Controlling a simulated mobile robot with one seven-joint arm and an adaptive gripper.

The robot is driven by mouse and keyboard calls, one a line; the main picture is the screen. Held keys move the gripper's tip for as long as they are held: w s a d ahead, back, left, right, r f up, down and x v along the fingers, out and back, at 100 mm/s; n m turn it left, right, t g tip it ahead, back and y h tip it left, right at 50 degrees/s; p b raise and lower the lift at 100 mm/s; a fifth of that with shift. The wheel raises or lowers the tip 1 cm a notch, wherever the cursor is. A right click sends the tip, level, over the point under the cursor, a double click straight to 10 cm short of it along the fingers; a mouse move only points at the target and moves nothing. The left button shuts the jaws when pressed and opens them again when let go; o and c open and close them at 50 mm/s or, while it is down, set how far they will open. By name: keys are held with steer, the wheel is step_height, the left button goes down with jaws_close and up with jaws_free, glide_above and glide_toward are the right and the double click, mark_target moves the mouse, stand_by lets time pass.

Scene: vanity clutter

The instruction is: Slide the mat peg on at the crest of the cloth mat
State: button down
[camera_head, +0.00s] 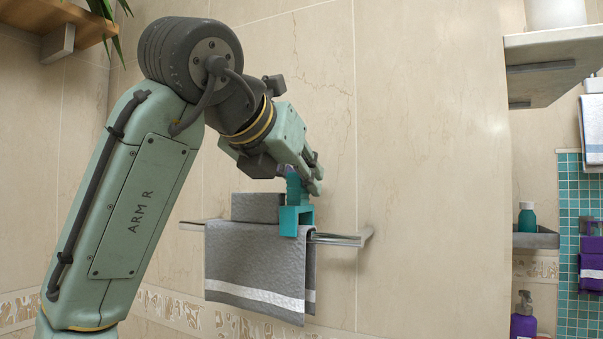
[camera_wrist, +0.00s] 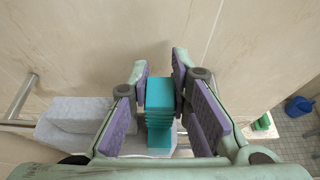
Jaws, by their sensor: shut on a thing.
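The teal mat peg (camera_head: 289,220) has a ribbed grip and an inverted-U lower part. It also shows in the wrist view (camera_wrist: 160,93), between the purple finger pads. My gripper (camera_head: 301,184) is shut on its upper part from above. The grey cloth mat (camera_head: 250,262), with a white stripe, hangs folded over a metal rail. The peg is at the right end of the mat's crest, with its near leg overlapping the front face in the head view. I cannot tell how far down it sits. The mat (camera_wrist: 75,115) is partly hidden by my fingers in the wrist view.
The chrome rail (camera_head: 340,239) stands out from the tiled wall just behind. A grey block-like fold (camera_head: 256,207) rises above the mat's crest on the left. A wall shelf (camera_head: 555,60) is at the upper right, and a small ledge (camera_head: 536,239) holds a teal bottle (camera_head: 526,219).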

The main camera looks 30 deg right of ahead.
steer(key=shift+f+b, duration=0.35)
steer(key=shift+f, duration=0.45)
steer(key=c, duration=1.4)
jaws_free()
steer(key=shift+a, duration=0.1)
